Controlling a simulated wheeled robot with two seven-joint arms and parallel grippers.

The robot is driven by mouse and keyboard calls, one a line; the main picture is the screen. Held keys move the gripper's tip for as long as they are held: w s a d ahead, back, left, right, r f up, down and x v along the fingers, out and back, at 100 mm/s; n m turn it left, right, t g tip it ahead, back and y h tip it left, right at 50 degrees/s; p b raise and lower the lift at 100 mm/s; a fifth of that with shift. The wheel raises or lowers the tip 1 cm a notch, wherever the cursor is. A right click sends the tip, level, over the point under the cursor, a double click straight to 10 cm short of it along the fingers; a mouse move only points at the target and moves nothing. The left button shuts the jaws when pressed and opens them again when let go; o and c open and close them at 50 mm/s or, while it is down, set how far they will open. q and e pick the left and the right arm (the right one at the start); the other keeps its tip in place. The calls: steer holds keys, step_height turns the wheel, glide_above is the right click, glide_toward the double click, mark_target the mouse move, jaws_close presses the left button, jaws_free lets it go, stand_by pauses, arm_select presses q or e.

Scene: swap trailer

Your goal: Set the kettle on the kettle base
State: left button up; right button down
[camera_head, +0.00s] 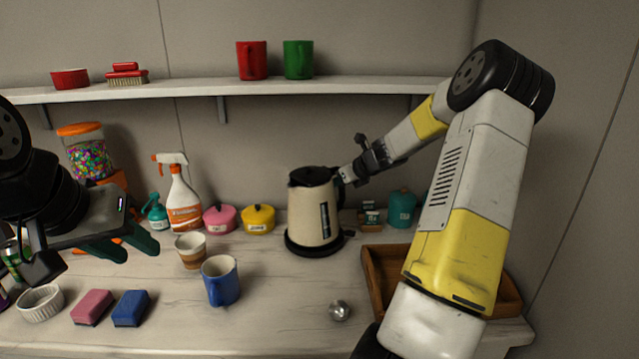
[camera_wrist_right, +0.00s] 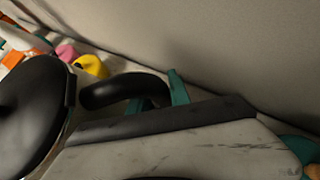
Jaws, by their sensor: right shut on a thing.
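The cream kettle (camera_head: 312,212) with a black lid stands upright toward the back of the counter. The black kettle base (camera_head: 308,249) shows as a dark disc directly under it; I cannot tell whether the kettle is fully seated. My right gripper (camera_wrist_right: 156,96) is shut on the kettle's black handle (camera_wrist_right: 118,88), its teal fingers on either side; the black lid (camera_wrist_right: 30,95) is at left in that wrist view. In the head view the fingers are mostly hidden at the handle. My left gripper (camera_head: 126,246) is open and empty over the counter's left side.
A blue mug (camera_head: 221,284) and a striped cup (camera_head: 190,251) stand left of the kettle. Yellow (camera_head: 258,219) and pink (camera_head: 220,220) pots are behind. A wooden tray (camera_head: 378,290) lies at right, partly behind my arm. A small metal ball-like object (camera_head: 340,311) is in front.

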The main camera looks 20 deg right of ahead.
steer(key=shift+a+f, duration=0.15)
steer(key=shift+f, duration=0.1)
steer(key=c, duration=1.5)
jaws_free()
steer(key=shift+v, duration=5.55)
